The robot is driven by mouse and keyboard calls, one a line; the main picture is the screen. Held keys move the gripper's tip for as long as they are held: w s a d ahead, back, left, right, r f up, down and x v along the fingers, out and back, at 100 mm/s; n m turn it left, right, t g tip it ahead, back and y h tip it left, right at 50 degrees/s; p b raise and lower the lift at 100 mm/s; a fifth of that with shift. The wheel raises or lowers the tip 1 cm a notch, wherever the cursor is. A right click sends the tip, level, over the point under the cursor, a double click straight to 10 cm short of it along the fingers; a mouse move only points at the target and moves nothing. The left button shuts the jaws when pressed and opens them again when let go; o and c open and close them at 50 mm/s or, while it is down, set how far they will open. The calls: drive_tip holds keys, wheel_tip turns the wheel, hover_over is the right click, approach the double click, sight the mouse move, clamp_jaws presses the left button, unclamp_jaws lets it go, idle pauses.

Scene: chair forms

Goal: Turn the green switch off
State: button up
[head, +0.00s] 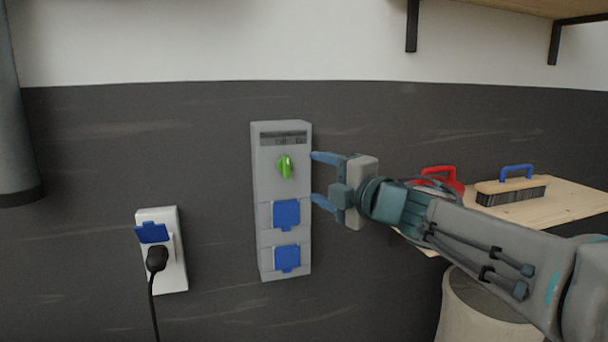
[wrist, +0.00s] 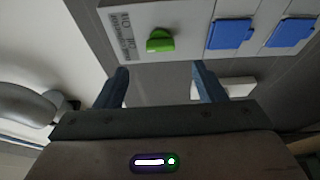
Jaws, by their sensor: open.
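The green switch (head: 285,166) is a rotary knob on the upper part of a grey wall box (head: 266,225). Its handle looks roughly upright in the head view. In the wrist view the knob (wrist: 160,40) shows just beyond the fingers, on the box face (wrist: 186,18). My gripper (head: 318,178) is to the right of the box in the head view, with its blue fingers apart and nothing between them. The fingers also show in the wrist view (wrist: 162,75). They are clear of the knob; whether a finger touches the box edge I cannot tell.
Two blue socket covers (head: 286,214) (head: 287,258) sit below the switch. A white socket (head: 174,272) with a black plug (head: 157,259) is on the wall at left. A wooden shelf (head: 570,200) at right holds a brush (head: 511,188) and a red-handled item (head: 437,178).

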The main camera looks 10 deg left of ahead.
drive_tip(key=v, duration=0.5)
drive_tip(key=shift+s+d, duration=0.15)
drive_tip(key=shift+d, duration=0.05)
drive_tip(key=w+d+f+m+t+h+p, duration=0.1)
drive_tip(key=w+d+m+t+h, duration=0.15)
drive_tip(key=d+m+h, duration=0.3)
drive_tip(key=w+d+f+m+t+h+p, duration=0.1)
drive_tip(key=d+f+m+t+h+p, duration=0.2)
drive_tip(key=d+m, duration=0.4)
drive_tip(key=s+d+f+m+g+h, duration=0.4)
drive_tip(key=s+d+f+m+h, duration=0.1)
drive_tip(key=d+f+m+h, duration=0.3)
drive_tip(key=s+d+f+m+g+y+p, duration=0.1)
drive_tip(key=s+f+m+g, duration=0.3)
drive_tip(key=s, duration=0.4)
drive_tip(key=s+d+f+m+g+y+p, duration=0.1)
drive_tip(key=s+f+m+g, duration=0.3)
drive_tip(key=s+f, duration=0.3)
drive_tip(key=shift+s+f+m+g, duration=0.35)
drive_tip(key=shift+s+g, duration=0.3)
drive_tip(key=shift+s, duration=0.5)
